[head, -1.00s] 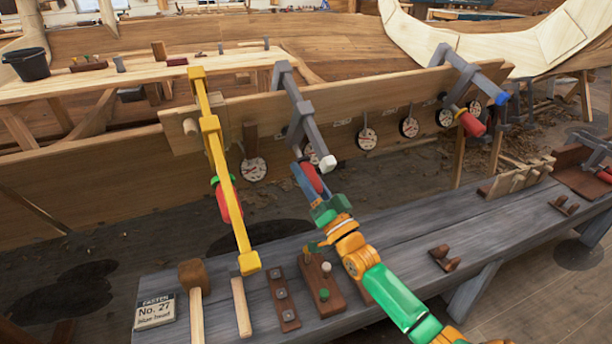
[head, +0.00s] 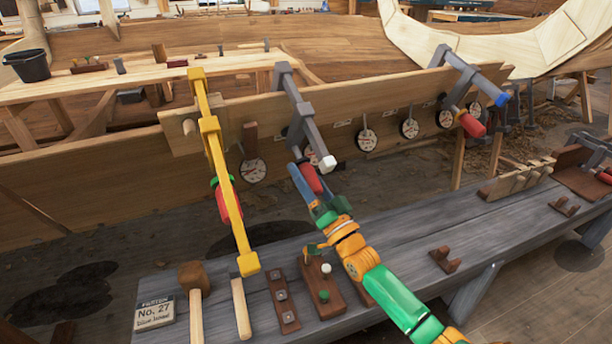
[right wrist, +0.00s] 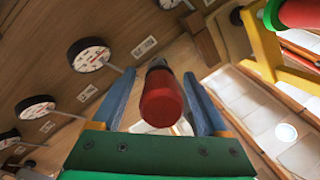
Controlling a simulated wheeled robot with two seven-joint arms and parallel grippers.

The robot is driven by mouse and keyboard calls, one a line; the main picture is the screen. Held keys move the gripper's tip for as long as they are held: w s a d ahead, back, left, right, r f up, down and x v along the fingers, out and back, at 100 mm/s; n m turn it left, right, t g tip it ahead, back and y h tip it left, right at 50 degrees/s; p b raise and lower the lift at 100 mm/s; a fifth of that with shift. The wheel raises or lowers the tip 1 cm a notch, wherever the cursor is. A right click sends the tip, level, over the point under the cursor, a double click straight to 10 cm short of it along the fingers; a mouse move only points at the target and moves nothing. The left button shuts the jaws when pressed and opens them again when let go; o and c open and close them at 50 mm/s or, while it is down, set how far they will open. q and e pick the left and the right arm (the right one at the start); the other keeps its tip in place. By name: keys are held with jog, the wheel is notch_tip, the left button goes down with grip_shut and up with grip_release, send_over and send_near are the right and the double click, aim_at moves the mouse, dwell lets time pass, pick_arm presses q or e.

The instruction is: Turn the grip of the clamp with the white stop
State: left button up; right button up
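The clamp with the white stop is a grey bar clamp (head: 291,92) over the plank, its white stop (head: 328,163) at the bar's lower end. In the right wrist view the red grip (right wrist: 162,103) lies between the blue fingers of my right gripper (right wrist: 157,88). The fingers are apart, with a visible gap on each side of the grip. My left gripper is not in view.
A yellow clamp (head: 215,150) with a red and green grip stands to the left. A grey clamp with a blue stop (head: 502,99) is at the right. Round dials (head: 367,140) line the plank (head: 400,100). The bench (head: 400,245) below holds mallets and wooden blocks.

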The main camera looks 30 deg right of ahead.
aim_at(319, 195)
jog(key=v, duration=0.7)
jog(key=shift+f, duration=0.1)
dwell(1.0)
